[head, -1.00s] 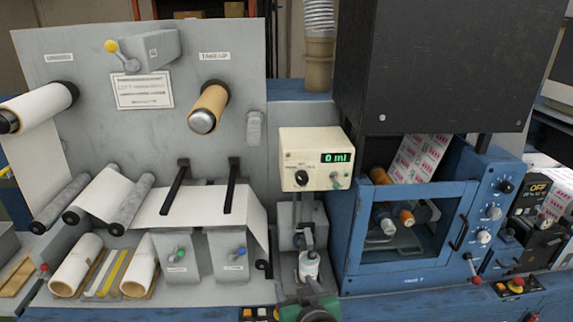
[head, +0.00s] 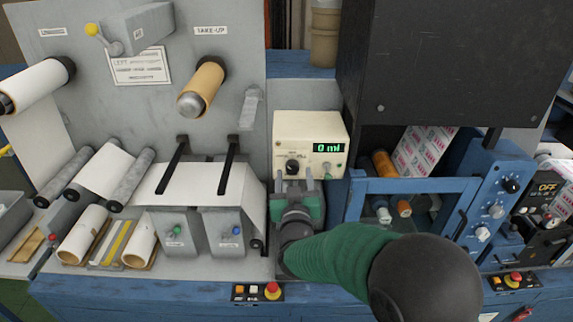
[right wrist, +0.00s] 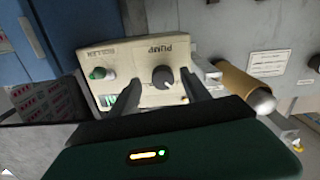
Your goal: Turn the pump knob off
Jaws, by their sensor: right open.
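The pump box (head: 308,146) is a cream unit with a green display reading 0 ml. Its black pump knob (head: 292,166) sits at the lower left of its face. In the right wrist view the box appears upside down, with the dark knob (right wrist: 163,77) under the PUMP label and a pale pointer mark on its rim. My right gripper (head: 297,181) is open, just below and in front of the box. In the right wrist view its fingers (right wrist: 158,80) stand on either side of the knob, apart from it as far as I can tell. My left gripper is out of view.
A green-capped switch (right wrist: 97,73) labelled ROLLER is on the same box, beside the display. The blue-framed printer cabinet (head: 420,186) stands close on the right. The grey rewinder panel (head: 130,110) with rolls is on the left. A red button (head: 272,289) sits at the front edge.

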